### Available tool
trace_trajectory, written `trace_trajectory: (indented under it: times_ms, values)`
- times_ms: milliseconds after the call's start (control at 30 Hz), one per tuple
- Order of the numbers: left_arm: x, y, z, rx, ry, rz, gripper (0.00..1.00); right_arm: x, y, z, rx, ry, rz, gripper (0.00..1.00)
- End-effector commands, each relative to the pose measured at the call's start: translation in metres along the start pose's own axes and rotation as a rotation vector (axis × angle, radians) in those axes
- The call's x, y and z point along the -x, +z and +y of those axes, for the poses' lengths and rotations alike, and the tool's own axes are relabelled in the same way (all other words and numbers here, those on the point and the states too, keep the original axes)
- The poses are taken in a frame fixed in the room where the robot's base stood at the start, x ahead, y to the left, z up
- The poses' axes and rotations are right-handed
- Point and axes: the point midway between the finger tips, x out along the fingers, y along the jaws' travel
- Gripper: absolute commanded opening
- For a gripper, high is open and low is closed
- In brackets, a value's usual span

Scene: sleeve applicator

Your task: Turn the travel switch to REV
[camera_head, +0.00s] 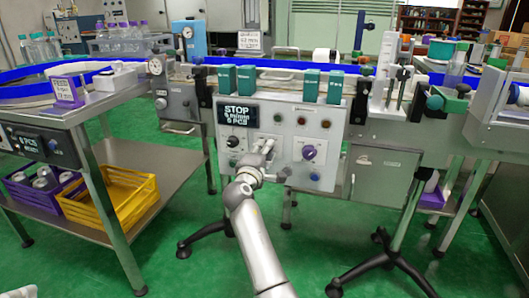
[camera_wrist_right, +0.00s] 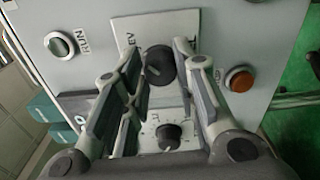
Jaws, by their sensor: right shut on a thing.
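The knob's exact pointing direction is hard to tell. My left gripper is not in view.
A smaller black dial (camera_wrist_right: 169,133) with a scale sits next to the switch. An orange button (camera_wrist_right: 239,79) and a RUN button (camera_wrist_right: 60,45) flank it. A display (camera_head: 238,114) reads STOP.

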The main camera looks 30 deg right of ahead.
Motion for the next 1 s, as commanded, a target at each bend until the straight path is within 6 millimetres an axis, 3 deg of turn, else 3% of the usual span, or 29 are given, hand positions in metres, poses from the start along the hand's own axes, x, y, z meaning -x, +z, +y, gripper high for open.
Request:
trace_trajectory:
  times_ms: [33, 67, 233, 633, 1000]
  values:
    - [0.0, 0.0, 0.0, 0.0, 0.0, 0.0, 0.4, 0.0, 0.002, -0.002, 0.002, -0.005, -0.005, 0.03]
    - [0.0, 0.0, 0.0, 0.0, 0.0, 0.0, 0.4, 0.0, 0.002, -0.002, 0.002, -0.005, -0.005, 0.29]
    - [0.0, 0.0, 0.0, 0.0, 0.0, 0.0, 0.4, 0.0, 0.002, -0.002, 0.002, -0.003, -0.004, 0.49]
    - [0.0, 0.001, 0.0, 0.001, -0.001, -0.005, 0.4, 0.007, 0.0, -0.001, 0.001, -0.001, -0.001, 0.49]
    - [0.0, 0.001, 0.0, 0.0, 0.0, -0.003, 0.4, 0.063, 0.001, -0.002, 0.002, -0.003, -0.001, 0.49]
